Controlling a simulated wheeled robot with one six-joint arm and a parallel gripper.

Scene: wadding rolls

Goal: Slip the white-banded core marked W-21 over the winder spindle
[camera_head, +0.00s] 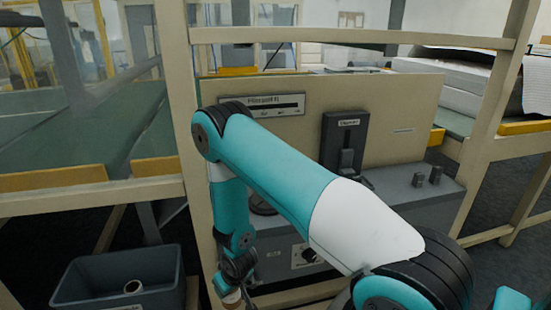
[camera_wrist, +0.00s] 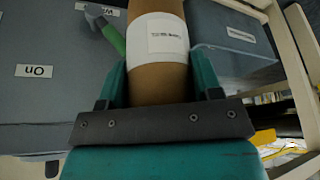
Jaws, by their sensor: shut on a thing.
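In the wrist view, my gripper (camera_wrist: 158,82) is shut on a brown cardboard core (camera_wrist: 158,86) with a white band. The band carries a printed label that is too small to read, so I cannot confirm W-21. The core points away from the palm between the two teal fingers. In the head view, my gripper (camera_head: 233,296) is low at the bottom edge, in front of the machine, with a bit of the core showing. A dark round part (camera_head: 262,207) on the machine is mostly behind my arm. I cannot tell whether it belongs to the spindle.
The grey machine (camera_head: 425,205) has a beige back panel (camera_head: 405,100) and dark knobs. Beige frame posts (camera_head: 180,90) stand close to my arm. A green lever (camera_wrist: 113,38) shows in the wrist view.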

